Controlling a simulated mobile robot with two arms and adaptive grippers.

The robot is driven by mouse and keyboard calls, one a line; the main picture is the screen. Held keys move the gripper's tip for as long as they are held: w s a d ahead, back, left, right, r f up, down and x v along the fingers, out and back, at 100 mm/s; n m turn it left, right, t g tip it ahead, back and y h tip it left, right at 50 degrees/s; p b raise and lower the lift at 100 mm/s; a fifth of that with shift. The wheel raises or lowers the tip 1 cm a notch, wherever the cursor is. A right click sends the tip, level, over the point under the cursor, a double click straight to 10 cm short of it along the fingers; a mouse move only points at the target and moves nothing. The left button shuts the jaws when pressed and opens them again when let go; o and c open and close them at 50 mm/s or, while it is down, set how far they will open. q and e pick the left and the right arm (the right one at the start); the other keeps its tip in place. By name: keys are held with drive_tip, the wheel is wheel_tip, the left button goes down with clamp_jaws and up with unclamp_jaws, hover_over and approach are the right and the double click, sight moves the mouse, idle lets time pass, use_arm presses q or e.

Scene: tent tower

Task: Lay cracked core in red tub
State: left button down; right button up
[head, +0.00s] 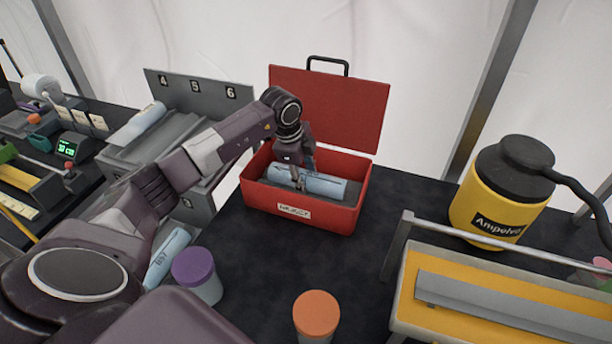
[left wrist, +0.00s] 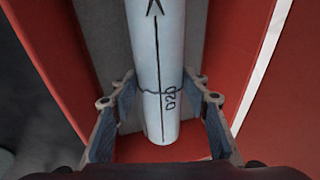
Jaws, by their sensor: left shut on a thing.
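The red tub (head: 335,217) stands open on the dark table, its lid raised at the back and a white label on its front. The cracked core (head: 326,186) is a pale blue cylinder lying lengthwise inside the tub, low between its walls. In the left wrist view the core (left wrist: 160,62) shows a black line along it, a dark jagged crack across it and a mark like "020". My left gripper (head: 299,178) reaches down into the tub and is shut on the core, one finger on each side. Whether the core bears on the tub floor is hard to tell. My right gripper is out of view.
A grey rack (head: 198,88) with numbered slots holds other pale cores to the left. A purple-capped jar (head: 195,268) and an orange-capped jar (head: 316,313) stand in front. A yellow Ampelvo container (head: 487,212) and a yellow tray (head: 430,315) stand right.

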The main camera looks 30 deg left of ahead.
use_arm(q)
drive_tip(key=shift+f, duration=0.15)
idle(0.6)
drive_tip(key=c, duration=1.1)
unclamp_jaws()
drive_tip(key=shift+c, duration=0.2)
drive_tip(key=shift+o, duration=0.6)
drive_tip(key=shift+s+f, duration=0.1)
drive_tip(key=v, duration=1.2)
